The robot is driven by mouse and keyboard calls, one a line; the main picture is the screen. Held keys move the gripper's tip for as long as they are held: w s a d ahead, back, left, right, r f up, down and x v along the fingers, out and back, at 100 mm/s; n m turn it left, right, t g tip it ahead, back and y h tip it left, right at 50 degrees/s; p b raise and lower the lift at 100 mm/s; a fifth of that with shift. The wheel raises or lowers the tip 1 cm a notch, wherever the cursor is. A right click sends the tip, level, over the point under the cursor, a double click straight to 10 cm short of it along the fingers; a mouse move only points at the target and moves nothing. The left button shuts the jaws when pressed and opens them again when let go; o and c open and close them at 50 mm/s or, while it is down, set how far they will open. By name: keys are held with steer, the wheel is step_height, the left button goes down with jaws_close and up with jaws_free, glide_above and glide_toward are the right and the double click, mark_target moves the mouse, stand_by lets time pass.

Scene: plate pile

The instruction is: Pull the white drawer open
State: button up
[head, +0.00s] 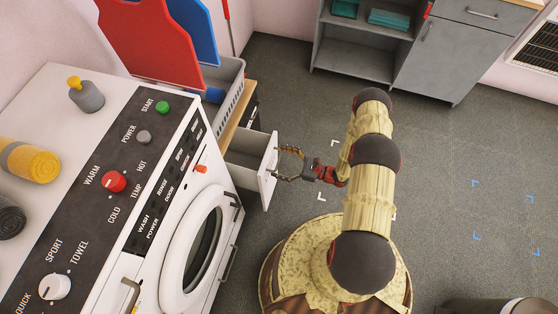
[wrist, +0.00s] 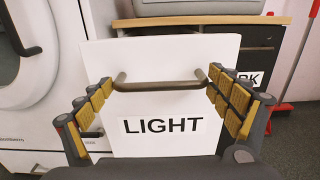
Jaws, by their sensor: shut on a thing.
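The white drawer (head: 268,171) stands pulled out of the wood-topped cabinet, and its grey inside shows from above in the head view. In the wrist view its white front (wrist: 180,55) carries a "LIGHT" label below a dark metal bar handle (wrist: 160,87). My gripper (wrist: 160,80) has its yellow-padded fingers at the two ends of this handle and is shut on it. In the head view my gripper (head: 283,162) is at the drawer's front, with the arm reaching in from the right. The exact finger contact is small there.
A white washing machine (head: 190,215) stands close on the left of the drawer. A dark drawer (wrist: 258,62) with a partly hidden label is at the right. A grey basket (head: 228,88) sits on the cabinet. Grey floor (head: 460,160) is free to the right.

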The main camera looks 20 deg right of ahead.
steer(key=b+v, duration=0.1)
steer(key=v, duration=1)
steer(key=shift+d, duration=0.2)
steer(key=shift+c, duration=0.3)
steer(key=shift+w, duration=0.1)
steer(key=o, duration=1.5)
steer(key=shift+c, duration=0.2)
steer(key=v, duration=1.2)
